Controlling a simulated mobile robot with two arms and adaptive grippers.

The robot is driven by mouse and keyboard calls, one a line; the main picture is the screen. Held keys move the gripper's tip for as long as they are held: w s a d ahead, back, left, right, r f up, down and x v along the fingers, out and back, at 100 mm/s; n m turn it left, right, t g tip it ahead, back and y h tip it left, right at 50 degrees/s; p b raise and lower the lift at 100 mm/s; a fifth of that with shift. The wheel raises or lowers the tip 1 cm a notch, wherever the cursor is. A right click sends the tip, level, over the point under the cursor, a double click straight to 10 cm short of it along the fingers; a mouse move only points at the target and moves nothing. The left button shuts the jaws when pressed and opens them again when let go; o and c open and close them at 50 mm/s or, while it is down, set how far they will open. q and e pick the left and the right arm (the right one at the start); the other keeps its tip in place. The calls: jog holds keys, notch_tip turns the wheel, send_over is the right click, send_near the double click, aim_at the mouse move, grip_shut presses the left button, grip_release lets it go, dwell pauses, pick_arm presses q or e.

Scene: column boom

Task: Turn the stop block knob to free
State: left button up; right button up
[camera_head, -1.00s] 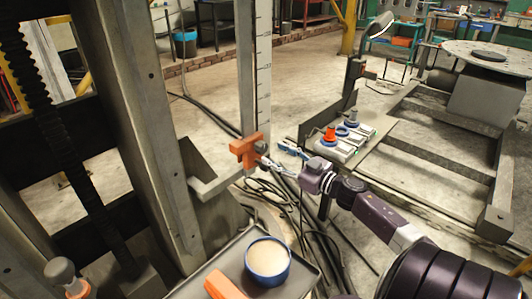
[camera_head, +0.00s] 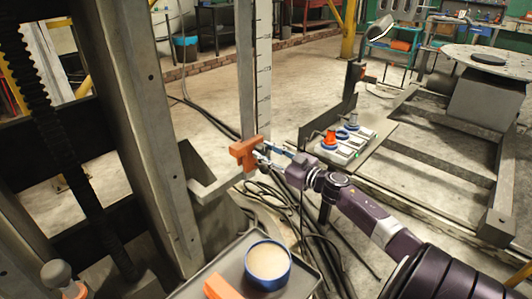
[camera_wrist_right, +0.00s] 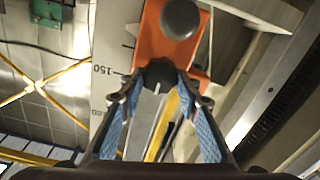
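The orange stop block (camera_head: 245,152) sits on the upright scale rail, in the middle of the head view. My right gripper (camera_head: 267,153) is at the block's right side. Its blue-padded fingers are apart, with the tips on either side of the dark knob; I cannot tell whether they touch it. My left gripper is not in view.
The scale rail (camera_head: 263,75) stands beside a thick grey column (camera_head: 150,110). A tray (camera_head: 225,268) with a blue-rimmed cup (camera_head: 267,262) is below. Cables (camera_head: 290,215) lie on the floor under my arm.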

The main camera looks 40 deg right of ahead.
jog(key=c, duration=0.4)
jog(key=shift+c, duration=0.2)
